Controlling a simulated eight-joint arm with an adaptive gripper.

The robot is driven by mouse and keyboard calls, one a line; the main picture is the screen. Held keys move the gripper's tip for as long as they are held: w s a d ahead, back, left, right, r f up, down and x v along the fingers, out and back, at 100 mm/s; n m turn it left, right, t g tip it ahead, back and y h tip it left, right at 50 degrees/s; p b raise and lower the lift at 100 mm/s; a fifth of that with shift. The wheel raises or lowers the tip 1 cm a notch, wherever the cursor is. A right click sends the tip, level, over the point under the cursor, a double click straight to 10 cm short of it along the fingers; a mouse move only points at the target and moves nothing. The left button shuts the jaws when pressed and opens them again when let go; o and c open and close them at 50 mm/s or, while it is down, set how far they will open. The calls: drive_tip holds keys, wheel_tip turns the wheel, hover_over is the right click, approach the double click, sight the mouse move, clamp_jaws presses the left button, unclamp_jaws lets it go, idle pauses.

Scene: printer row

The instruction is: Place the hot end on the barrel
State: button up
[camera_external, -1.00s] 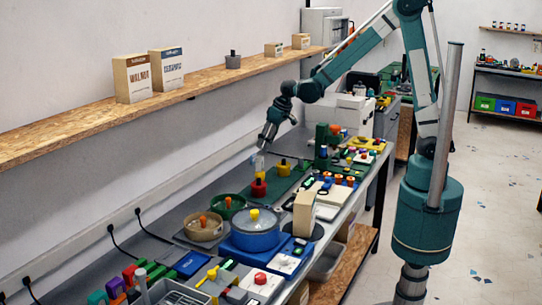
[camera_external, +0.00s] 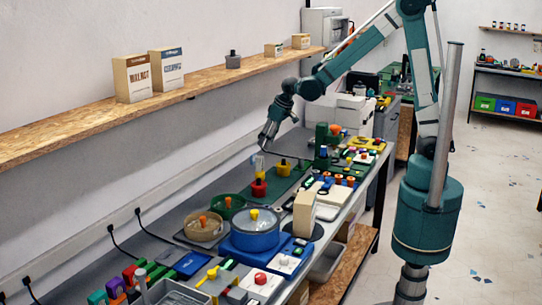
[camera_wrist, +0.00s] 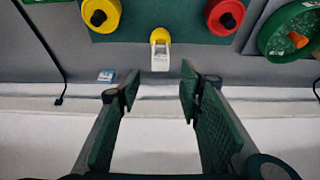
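A pale block (camera_wrist: 160,56) shows above a yellow piece (camera_wrist: 160,36) at the wall-side edge of a green mat (camera_wrist: 160,14) in the wrist view. In the external view the pale block (camera_external: 260,160) stands over the yellow piece (camera_external: 261,172). They look like the hot end and barrel, but the pictures do not confirm this; how closely they fit is unclear. My gripper (camera_wrist: 160,80) is open, with nothing between its fingers. In the external view my gripper (camera_external: 264,145) is just above the pale block, apart from it.
A yellow round part (camera_wrist: 101,14) and a red round part (camera_wrist: 225,16) flank the pale block. A green bowl (camera_wrist: 290,32) lies to the right. The wall and shelf (camera_external: 90,125) run behind the bench. A blue pot (camera_external: 254,232) stands nearer the camera.

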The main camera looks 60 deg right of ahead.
drive_tip(key=s+d+r+t, duration=0.1)
drive_tip(key=s+d+r, duration=0.1)
drive_tip(key=s+r, duration=0.45)
drive_tip(key=s+d+r, duration=0.3)
drive_tip(key=s, duration=0.6)
drive_tip(key=s+d+r+t, duration=0.1)
drive_tip(key=s+d+r, duration=0.1)
drive_tip(key=s+r, duration=0.35)
drive_tip(key=s+d+f, duration=0.2)
drive_tip(key=s, duration=1)
drive_tip(key=shift+s+t, duration=0.25)
drive_tip(key=shift+t, duration=0.05)
